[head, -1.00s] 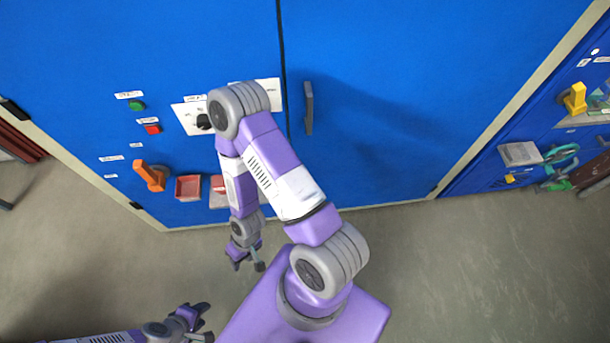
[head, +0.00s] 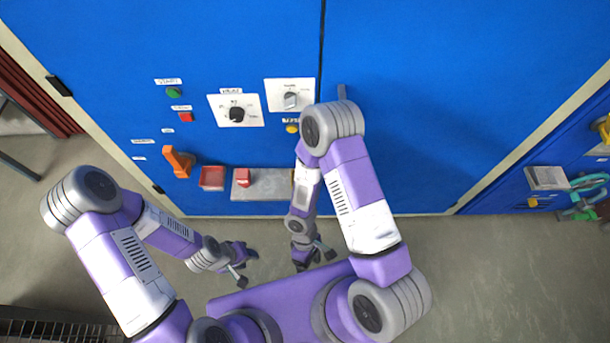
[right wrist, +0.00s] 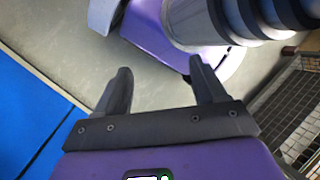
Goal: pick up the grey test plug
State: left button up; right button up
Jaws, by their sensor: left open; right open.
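I cannot make out a grey test plug in either view. My right arm hides part of the panel and the right end of the grey shelf (head: 275,190). My left gripper (head: 245,268) is open and empty, in front of the cabinet and below the shelf in the head view. My right gripper (head: 314,261) hangs low to its right, small and partly hard to see. In the right wrist view the right gripper (right wrist: 158,70) is open, with nothing between its fingers and floor beyond.
The blue cabinet has a black knob (head: 237,114), a grey knob (head: 290,101), a yellow button (head: 292,128) and an orange handle (head: 178,162). A red block (head: 243,177) sits on the shelf, beside a red tray (head: 212,178). A dark mesh container (right wrist: 300,120) shows in the right wrist view.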

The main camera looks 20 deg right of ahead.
jog(key=w+d+n+t+h, duration=0.5)
jog(key=w+d+n+h, duration=0.35)
jog(key=n, duration=0.25)
jog(key=w+a+r+n+t, duration=0.3)
jog(key=w+n+t, duration=0.1)
jog(key=w+t, duration=0.25)
jog(key=w+a+r+n+t, duration=0.4)
jog(key=w+t, duration=0.1)
jog(key=w, duration=0.3)
jog(key=shift+h, duration=0.35)
jog(key=x, duration=0.7)
jog(key=shift+r+b, duration=0.1)
jog(key=shift+b, duration=0.2)
jog(key=c, duration=1.2)
jog(key=shift+o, duration=0.2)
